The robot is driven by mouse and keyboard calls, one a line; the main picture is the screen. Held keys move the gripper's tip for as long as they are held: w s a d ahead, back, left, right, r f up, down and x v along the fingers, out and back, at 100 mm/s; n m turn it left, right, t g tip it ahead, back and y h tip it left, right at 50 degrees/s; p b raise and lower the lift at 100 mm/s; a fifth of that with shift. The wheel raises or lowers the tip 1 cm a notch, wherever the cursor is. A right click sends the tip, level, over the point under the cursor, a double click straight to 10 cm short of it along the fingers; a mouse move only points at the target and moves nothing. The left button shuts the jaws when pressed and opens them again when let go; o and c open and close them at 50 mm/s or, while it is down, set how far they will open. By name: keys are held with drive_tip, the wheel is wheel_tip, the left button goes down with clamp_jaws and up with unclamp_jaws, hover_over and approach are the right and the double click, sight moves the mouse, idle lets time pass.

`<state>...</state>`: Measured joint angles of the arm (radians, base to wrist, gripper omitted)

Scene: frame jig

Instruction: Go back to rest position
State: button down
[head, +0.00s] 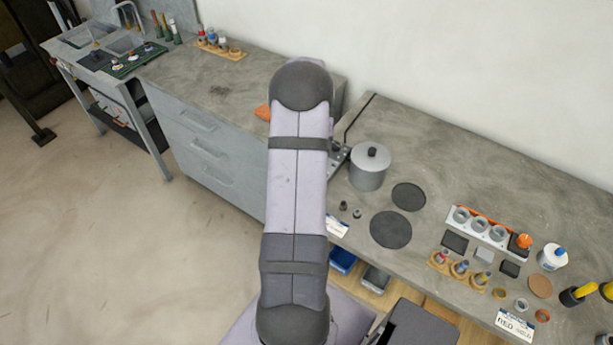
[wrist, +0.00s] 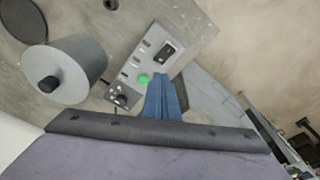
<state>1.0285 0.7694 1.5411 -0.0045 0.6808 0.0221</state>
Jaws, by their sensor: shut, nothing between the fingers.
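My gripper shows in the wrist view as narrow blue fingers (wrist: 164,86), closed together with nothing visible between them. The fingertips appear in front of a grey control panel (wrist: 158,55) with a black switch and a green button (wrist: 143,79); I cannot tell how far apart they are. In the head view my arm stretches up the middle of the picture and hides the gripper. Only a sliver of the panel area shows beside the arm there.
A lidded grey pot (head: 369,168) stands just right of my arm, with two dark discs (head: 391,229) (head: 408,196) beside it. Cups, blocks and a white bottle (head: 552,257) crowd the bench's right side. A drawer cabinet (head: 205,135) stands left. Open floor (head: 90,240) lies farther left.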

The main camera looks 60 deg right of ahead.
drive_tip(key=s+a+f+g+y, duration=0.15)
drive_tip(key=s+a, duration=0.25)
drive_tip(key=a, duration=0.4)
drive_tip(key=s+a+f+g+y, duration=0.1)
drive_tip(key=s+a+f+y, duration=0.2)
drive_tip(key=a, duration=0.5)
drive_tip(key=a+r+n+h, duration=0.1)
drive_tip(key=a+r+n, duration=0.3)
drive_tip(key=a, duration=0.5)
drive_tip(key=w+a+r+n+t+h, duration=0.1)
drive_tip(key=a+r+n, duration=0.3)
drive_tip(key=a, duration=0.6)
drive_tip(key=w+a+r+n+h, duration=0.1)
drive_tip(key=a+r+n, duration=0.3)
drive_tip(key=a, duration=0.5)
drive_tip(key=shift+w+a+r, duration=0.15)
drive_tip(key=shift+w+r, duration=0.05)
drive_tip(key=shift+r, duration=0.05)
drive_tip(key=shift+t, duration=0.25)
